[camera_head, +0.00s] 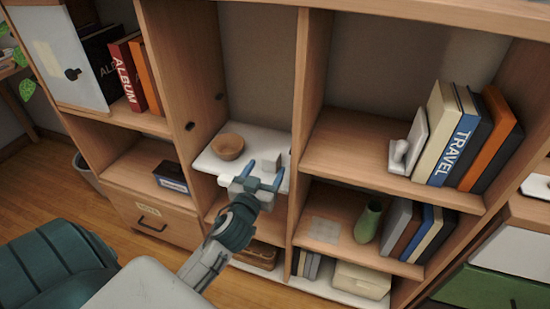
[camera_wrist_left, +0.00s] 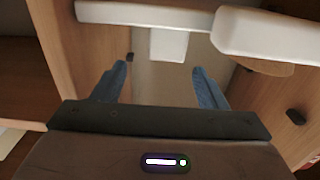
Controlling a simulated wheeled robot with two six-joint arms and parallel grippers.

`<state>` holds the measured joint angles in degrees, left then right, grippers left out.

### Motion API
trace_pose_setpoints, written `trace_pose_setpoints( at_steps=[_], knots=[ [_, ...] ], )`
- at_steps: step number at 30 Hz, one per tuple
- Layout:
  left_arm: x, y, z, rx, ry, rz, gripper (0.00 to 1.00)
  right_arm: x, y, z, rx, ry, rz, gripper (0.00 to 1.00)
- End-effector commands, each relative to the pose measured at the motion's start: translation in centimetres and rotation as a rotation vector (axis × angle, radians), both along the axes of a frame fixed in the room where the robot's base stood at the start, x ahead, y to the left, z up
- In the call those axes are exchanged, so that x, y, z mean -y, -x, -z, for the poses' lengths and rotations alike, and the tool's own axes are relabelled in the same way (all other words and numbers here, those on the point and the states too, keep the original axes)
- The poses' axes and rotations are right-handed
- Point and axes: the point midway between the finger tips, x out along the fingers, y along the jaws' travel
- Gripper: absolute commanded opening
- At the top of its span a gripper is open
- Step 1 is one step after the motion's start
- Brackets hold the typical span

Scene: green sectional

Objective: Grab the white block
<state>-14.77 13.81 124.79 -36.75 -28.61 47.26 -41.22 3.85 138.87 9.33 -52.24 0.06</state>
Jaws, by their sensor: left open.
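The white block (camera_head: 271,161) is a small pale block on the white shelf board (camera_head: 208,162) in the middle compartment of the bookcase. In the left wrist view the picture looks upside down, and the block (camera_wrist_left: 168,45) hangs from the board (camera_wrist_left: 145,13) at the top. My left gripper (camera_head: 264,174) is open and empty, in front of the block. In the left wrist view, the block appears between and beyond the two blue fingertips (camera_wrist_left: 160,75), apart from them. My right gripper is in neither view.
A brown bowl (camera_head: 228,147) stands on the same board, left of the block; its edge shows in the left wrist view (camera_wrist_left: 263,68). Upright wooden dividers (camera_head: 309,90) flank the compartment. A dark box (camera_head: 171,177) sits in the compartment to the left.

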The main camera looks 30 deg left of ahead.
Motion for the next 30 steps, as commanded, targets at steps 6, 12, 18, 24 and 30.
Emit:
trace_pose_setpoints(
  at_steps=[6,12,18,24,30],
  knots=[
    [-0.8,-3.0,-0.1,0.0,-0.002,0.0,0.66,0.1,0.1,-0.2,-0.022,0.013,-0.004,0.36],
    [-1.4,-4.5,0.1,0.0,-0.004,0.0,0.66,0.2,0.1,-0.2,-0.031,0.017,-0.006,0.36],
    [-2.5,-7.3,0.3,0.0,-0.001,0.0,0.66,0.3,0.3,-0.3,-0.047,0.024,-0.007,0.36],
    [-2.7,-8.4,0.4,-0.001,-0.002,0.001,0.66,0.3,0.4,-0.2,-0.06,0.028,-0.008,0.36],
    [-2.7,-8.3,0.4,-0.001,-0.002,0.002,0.58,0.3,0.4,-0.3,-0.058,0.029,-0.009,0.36]
  ],
)
